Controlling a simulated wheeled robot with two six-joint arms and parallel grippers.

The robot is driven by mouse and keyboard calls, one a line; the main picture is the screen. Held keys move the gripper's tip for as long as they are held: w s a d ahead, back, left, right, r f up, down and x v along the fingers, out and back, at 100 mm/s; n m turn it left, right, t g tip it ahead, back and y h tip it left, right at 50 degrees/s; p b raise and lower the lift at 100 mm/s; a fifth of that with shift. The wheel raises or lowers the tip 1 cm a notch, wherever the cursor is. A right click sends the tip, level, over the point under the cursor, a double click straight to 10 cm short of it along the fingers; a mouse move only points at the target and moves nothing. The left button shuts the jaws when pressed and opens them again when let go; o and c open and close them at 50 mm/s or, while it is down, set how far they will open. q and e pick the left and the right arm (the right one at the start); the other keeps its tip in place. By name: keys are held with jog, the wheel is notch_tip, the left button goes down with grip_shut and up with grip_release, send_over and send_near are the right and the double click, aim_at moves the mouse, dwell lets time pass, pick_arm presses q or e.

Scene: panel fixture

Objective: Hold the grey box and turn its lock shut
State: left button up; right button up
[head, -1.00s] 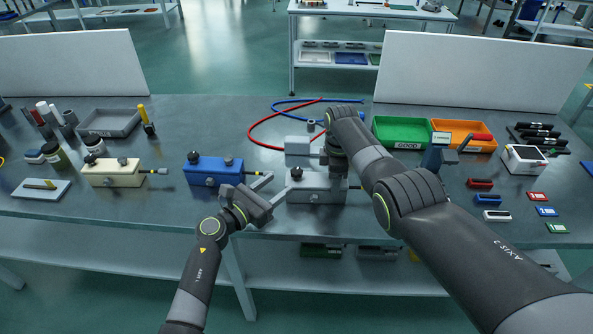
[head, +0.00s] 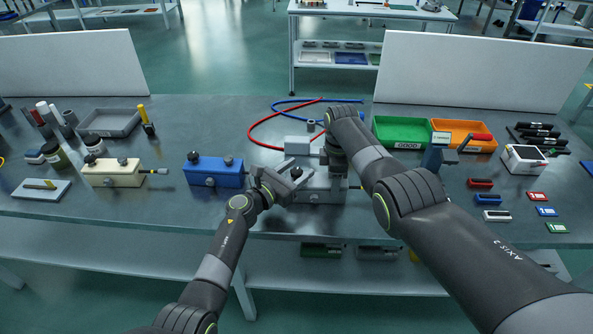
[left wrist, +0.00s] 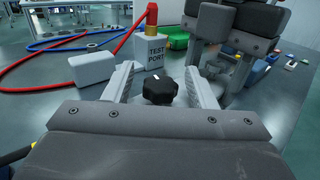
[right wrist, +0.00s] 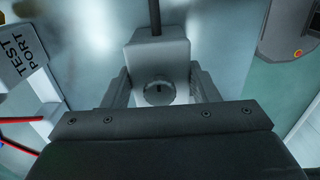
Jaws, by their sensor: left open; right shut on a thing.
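The grey box (head: 322,196) lies on the bench at centre, below both grippers. My right gripper (head: 338,172) is shut on it from above; in the right wrist view its fingers flank the box (right wrist: 150,52), with a round grey knob (right wrist: 158,92) between them. A black knob (head: 296,172) stands on the box's left end. My left gripper (head: 298,174) is open around that knob. In the left wrist view, the black knob (left wrist: 160,88), with a small white mark, sits between the two fingers, with gaps visible on both sides. My right gripper hides part of the box.
A grey test port block (left wrist: 175,48) and red and blue hoses (head: 262,132) lie behind the box. A blue box (head: 214,175) and a cream box (head: 112,177) stand to the left. Green (head: 402,121) and orange trays (head: 466,127) are at right.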

pick_arm(q)
jog(key=c, duration=1)
jog(key=shift+o, duration=0.2)
jog(key=shift+m+g+h, duration=0.3)
jog(key=shift+h, duration=0.1)
jog(key=shift+f+m+g+h, duration=0.15)
jog(key=shift+m+g+h, duration=1.7)
jog(key=shift+g, duration=0.75)
jog(key=shift+m+g, duration=0.45)
jog(key=shift+g, duration=0.05)
jog(key=shift+m+g+h, duration=0.35)
jog(key=shift+m+g, duration=0.05)
jog(key=shift+g, duration=0.1)
jog(key=o, duration=1)
jog(key=shift+c, duration=0.2)
